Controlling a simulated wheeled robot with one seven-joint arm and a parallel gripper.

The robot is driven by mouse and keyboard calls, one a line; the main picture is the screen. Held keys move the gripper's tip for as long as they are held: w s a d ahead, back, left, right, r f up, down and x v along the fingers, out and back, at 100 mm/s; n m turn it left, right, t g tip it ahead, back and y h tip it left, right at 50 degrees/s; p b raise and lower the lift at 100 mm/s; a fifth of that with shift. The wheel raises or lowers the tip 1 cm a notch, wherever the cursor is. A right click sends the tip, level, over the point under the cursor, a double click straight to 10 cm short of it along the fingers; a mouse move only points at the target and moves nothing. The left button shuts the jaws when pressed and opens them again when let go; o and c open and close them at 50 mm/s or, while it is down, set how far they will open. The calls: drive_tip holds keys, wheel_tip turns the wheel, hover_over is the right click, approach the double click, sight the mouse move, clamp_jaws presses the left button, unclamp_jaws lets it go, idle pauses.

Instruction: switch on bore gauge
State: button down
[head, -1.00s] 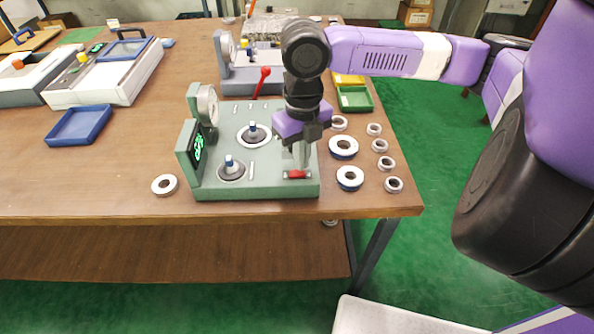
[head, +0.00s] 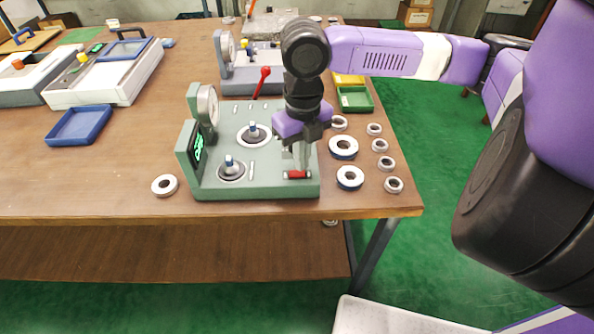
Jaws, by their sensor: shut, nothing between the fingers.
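The bore gauge (head: 275,184) is a green-grey bench unit near the table's front edge. It has a dial (head: 208,106), a dark display (head: 198,147) with lit green characters, two round posts with blue tips and a red-knobbed lever (head: 264,72). A red rocker switch (head: 297,174) sits at its front right corner. My gripper (head: 301,166) is shut and empty, pointing down at the red switch. Its fingertips are at or just above the switch; I cannot tell whether they touch it. The gripper hides part of the unit's right side.
Several bearing rings (head: 350,178) lie to the right of the gauge, and one ring (head: 165,185) lies to its left. A green tray (head: 355,99) and a second grey gauge (head: 228,72) stand behind. A blue tray (head: 78,125) is at the left, with bare table between.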

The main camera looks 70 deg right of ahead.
drive_tip(key=shift+f+b, duration=0.7)
drive_tip(key=shift+f, duration=0.25)
idle(0.6)
drive_tip(key=shift+r, duration=0.1)
drive_tip(key=shift+r+p, duration=3.05)
drive_tip(key=shift+r, duration=0.45)
drive_tip(key=shift+f, duration=0.1)
